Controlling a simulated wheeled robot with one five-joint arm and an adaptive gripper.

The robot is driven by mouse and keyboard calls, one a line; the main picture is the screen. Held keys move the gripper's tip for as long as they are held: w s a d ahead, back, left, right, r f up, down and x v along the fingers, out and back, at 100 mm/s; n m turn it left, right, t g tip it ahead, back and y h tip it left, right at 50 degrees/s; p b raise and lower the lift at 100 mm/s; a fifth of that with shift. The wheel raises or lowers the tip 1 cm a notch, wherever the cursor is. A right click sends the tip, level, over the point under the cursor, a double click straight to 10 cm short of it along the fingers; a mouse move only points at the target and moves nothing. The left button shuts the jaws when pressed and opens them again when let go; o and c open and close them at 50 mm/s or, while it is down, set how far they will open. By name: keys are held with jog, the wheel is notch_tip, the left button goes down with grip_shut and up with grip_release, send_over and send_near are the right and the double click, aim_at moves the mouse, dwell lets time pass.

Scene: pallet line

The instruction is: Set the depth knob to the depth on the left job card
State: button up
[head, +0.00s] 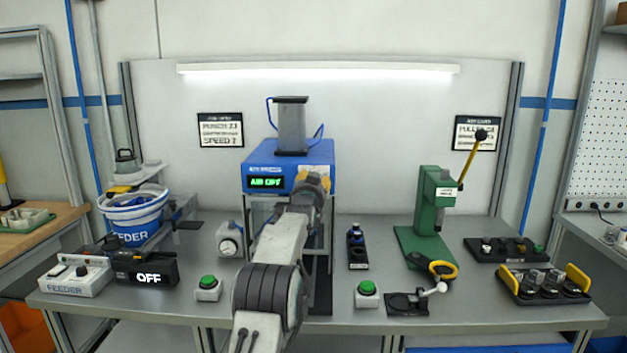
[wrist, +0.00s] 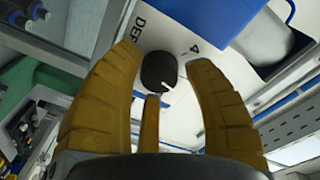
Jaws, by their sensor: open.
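The left job card (head: 219,130) hangs on the back wall; its lines are small, seeming to read "PUNCH 2" and "SPEED", with digits unclear. The black depth knob (wrist: 158,71) shows in the wrist view on a white panel, with part of a "DEP" label and a "4" near it. Its white pointer mark faces lower right in that view. My gripper (wrist: 161,58) is open, its orange fingers on either side of the knob with gaps visible. In the head view, my gripper (head: 313,182) is at the blue press (head: 290,160) front, hiding the knob.
The press has a green-lit display (head: 266,183). A right job card (head: 478,133) hangs behind a green lever press (head: 437,205). Green buttons (head: 208,283) (head: 367,288) stand at the bench front. A feeder bowl (head: 133,215) and "OFF" box (head: 148,274) stand left.

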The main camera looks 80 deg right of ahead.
jog(key=shift+d, duration=0.3)
jog(key=shift+o, duration=0.2)
jog(key=shift+r, duration=0.1)
jog(key=c, duration=0.9)
jog(key=shift+a+r+m, duration=0.1)
jog(key=shift+m, duration=0.4)
jog(key=shift+c, duration=0.2)
jog(key=shift+m, duration=2.8)
jog(key=shift+r, duration=0.1)
